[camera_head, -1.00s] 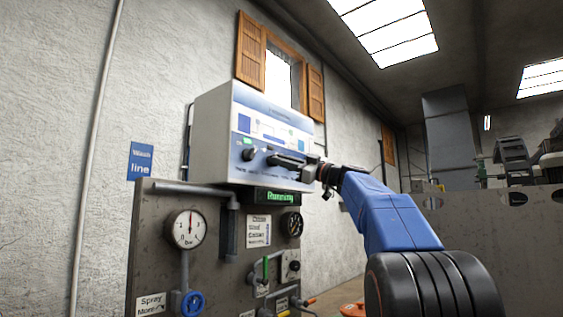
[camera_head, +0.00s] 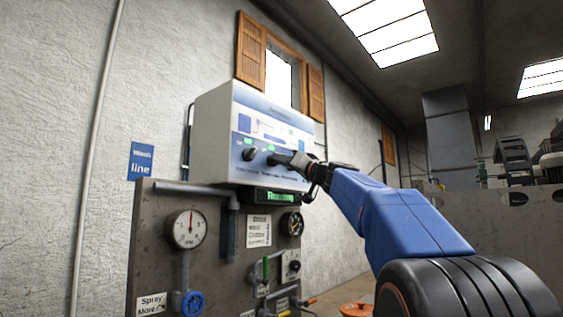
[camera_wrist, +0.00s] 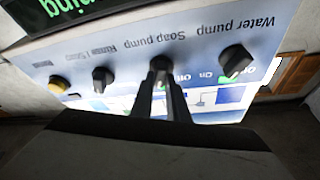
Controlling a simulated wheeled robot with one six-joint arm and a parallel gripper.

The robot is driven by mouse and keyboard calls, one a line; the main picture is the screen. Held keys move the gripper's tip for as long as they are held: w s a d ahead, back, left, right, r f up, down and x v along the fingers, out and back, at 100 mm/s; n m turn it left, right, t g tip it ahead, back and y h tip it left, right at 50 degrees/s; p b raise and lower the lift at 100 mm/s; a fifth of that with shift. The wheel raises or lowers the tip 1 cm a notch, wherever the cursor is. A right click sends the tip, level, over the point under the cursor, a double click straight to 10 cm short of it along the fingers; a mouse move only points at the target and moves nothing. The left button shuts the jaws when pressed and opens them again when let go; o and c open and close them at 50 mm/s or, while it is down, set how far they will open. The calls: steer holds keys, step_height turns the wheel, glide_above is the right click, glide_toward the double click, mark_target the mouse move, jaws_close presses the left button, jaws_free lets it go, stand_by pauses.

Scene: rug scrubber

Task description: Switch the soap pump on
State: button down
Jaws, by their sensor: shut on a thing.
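The control box (camera_head: 215,135) is a pale cabinet with a white and blue front, and it hangs on the wall. In the wrist view the soap pump knob (camera_wrist: 160,64) is dark and sits under its upside-down "Soap pump" label. My gripper (camera_wrist: 166,95) is shut on this knob, its two fingers pointing at the panel. In the head view my gripper (camera_head: 275,159) reaches the panel from the right and hides most of the knob. A green patch shows beside the fingers in the wrist view. The water pump knob (camera_head: 250,155) is beside it, also seen in the wrist view (camera_wrist: 236,60).
A green-lettered display (camera_head: 278,197) is under the box. Below stands a grey panel with a gauge (camera_head: 188,229), a blue valve wheel (camera_head: 192,303) and pipes.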

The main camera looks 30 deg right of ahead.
steer(key=shift+m+h, duration=0.8)
steer(key=shift+m, duration=0.4)
steer(key=c, duration=1.7)
jaws_free()
steer(key=shift+s, duration=0.1)
steer(key=v, duration=1.7)
steer(key=shift+s, duration=0.15)
